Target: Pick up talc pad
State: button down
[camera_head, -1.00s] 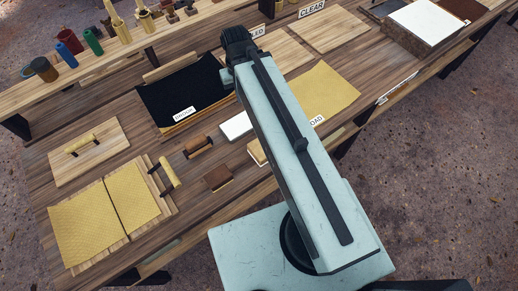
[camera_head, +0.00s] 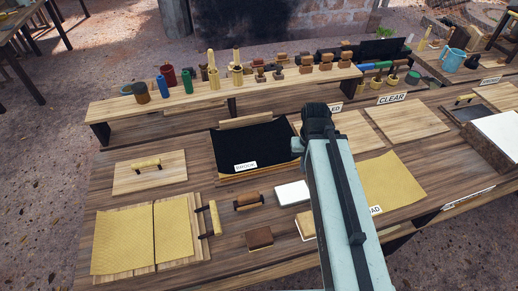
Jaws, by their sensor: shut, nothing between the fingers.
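Several pads lie on the wooden table, and none carries a readable talc label. A small white pad (camera_head: 292,193) lies just left of my arm and may be the talc pad; I cannot be sure. A brown block with a handle (camera_head: 248,201) and a plain brown block (camera_head: 259,238) lie to its left. My pale blue arm reaches up from the bottom, right of the white pad, and ends in a dark joint over the table. My gripper's fingers do not show; they are hidden behind the arm.
A black sheet (camera_head: 252,148) lies behind the white pad. Yellow sheets lie on the left (camera_head: 123,240) and right of my arm (camera_head: 391,181). A raised shelf (camera_head: 190,104) with rollers and pots runs along the back. A white slab (camera_head: 498,137) stands at the right.

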aim_at(304, 221)
jog(key=k, duration=0.5)
jog(key=u, duration=2.45)
jog(key=k, duration=0.55)
jog(key=z, duration=0.15)
